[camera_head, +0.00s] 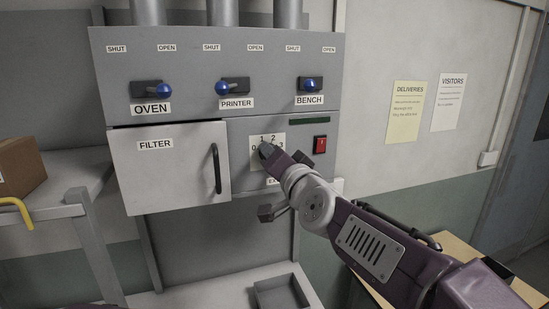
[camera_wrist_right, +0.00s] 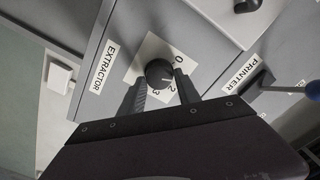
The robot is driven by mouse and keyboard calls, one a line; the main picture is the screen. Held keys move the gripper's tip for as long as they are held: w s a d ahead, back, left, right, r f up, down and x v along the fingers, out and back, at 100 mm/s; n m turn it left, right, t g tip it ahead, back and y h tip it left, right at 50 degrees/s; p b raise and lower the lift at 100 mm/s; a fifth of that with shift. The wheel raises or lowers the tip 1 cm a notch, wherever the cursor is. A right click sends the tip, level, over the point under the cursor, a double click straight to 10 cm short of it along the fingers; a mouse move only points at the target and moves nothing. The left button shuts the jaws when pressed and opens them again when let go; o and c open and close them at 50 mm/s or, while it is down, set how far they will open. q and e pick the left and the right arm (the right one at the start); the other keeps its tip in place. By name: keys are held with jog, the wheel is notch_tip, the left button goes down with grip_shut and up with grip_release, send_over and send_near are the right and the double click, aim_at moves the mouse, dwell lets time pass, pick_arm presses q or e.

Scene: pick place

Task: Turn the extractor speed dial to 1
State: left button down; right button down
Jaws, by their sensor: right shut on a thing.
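The extractor speed dial is a dark round knob (camera_wrist_right: 158,71) on a pale square plate (camera_head: 254,148) with numerals, at the lower right of the grey panel. My right gripper (camera_head: 268,153) reaches it from the lower right and hides most of it in the head view. In the right wrist view its two fingers stand on either side of the knob, shut on it. The EXTRACTOR label (camera_wrist_right: 104,68) is clear there. My left gripper is not in view.
The filter door (camera_head: 170,185) with a dark handle (camera_head: 216,168) stands just left of the dial. A red switch (camera_head: 320,144) is close to its right. Blue-knobbed OVEN (camera_head: 165,90), PRINTER (camera_head: 222,88) and BENCH (camera_head: 310,84) levers are above. A grey tray (camera_head: 262,293) lies below.

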jog(key=shift+f, duration=0.15)
jog(key=c, duration=0.9)
grip_release()
jog(key=p+v, duration=0.8)
jog(key=shift+s, duration=0.4)
jog(key=shift+s+d, duration=0.1)
